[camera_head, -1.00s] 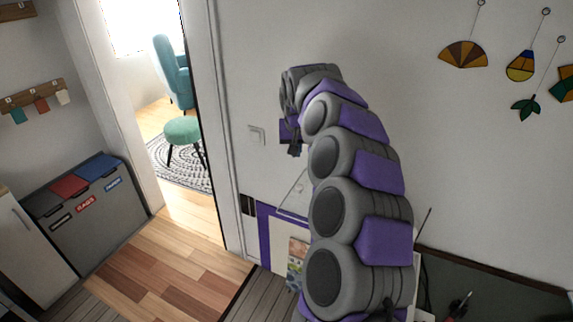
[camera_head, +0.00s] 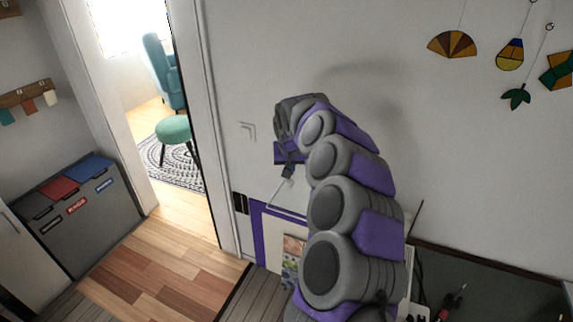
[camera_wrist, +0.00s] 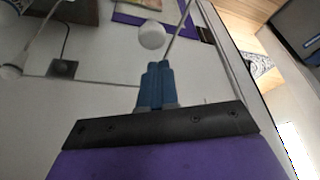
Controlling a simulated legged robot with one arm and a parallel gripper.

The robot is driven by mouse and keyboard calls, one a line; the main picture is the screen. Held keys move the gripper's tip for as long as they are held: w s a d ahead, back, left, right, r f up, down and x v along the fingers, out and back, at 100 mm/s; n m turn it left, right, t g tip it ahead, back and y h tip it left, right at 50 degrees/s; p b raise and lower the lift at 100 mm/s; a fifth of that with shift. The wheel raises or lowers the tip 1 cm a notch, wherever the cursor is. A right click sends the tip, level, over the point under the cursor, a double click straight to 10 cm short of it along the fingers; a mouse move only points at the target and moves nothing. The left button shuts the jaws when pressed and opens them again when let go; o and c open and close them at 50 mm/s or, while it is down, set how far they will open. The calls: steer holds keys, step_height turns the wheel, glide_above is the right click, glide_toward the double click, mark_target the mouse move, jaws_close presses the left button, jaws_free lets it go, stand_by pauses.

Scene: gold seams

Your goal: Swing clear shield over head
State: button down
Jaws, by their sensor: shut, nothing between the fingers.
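The clear shield (camera_head: 284,209) shows in the head view as a thin see-through panel with pale edges, low against the wall, partly hidden behind my arm. My gripper (camera_head: 288,174) points down at its upper edge; whether they touch I cannot tell. In the wrist view the blue fingers of my gripper (camera_wrist: 157,66) are together with nothing between them. A white round knob (camera_wrist: 152,35) lies just beyond the fingertips, beside a thin rod-like edge; it seems to belong to the shield. The shield's outline is hard to make out there.
A purple-bordered board (camera_head: 258,235) stands below the shield. A dark work surface (camera_head: 490,285) with small tools lies at right. A grey bin unit (camera_head: 85,215) stands at left, beside a doorway with a teal stool (camera_head: 173,129). Wooden floor between is clear.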

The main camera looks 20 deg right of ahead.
steer(key=shift+s+d+f, duration=0.15)
steer(key=shift+s+d, duration=0.05)
steer(key=shift+s, duration=0.35)
steer(key=shift+a, duration=0.7)
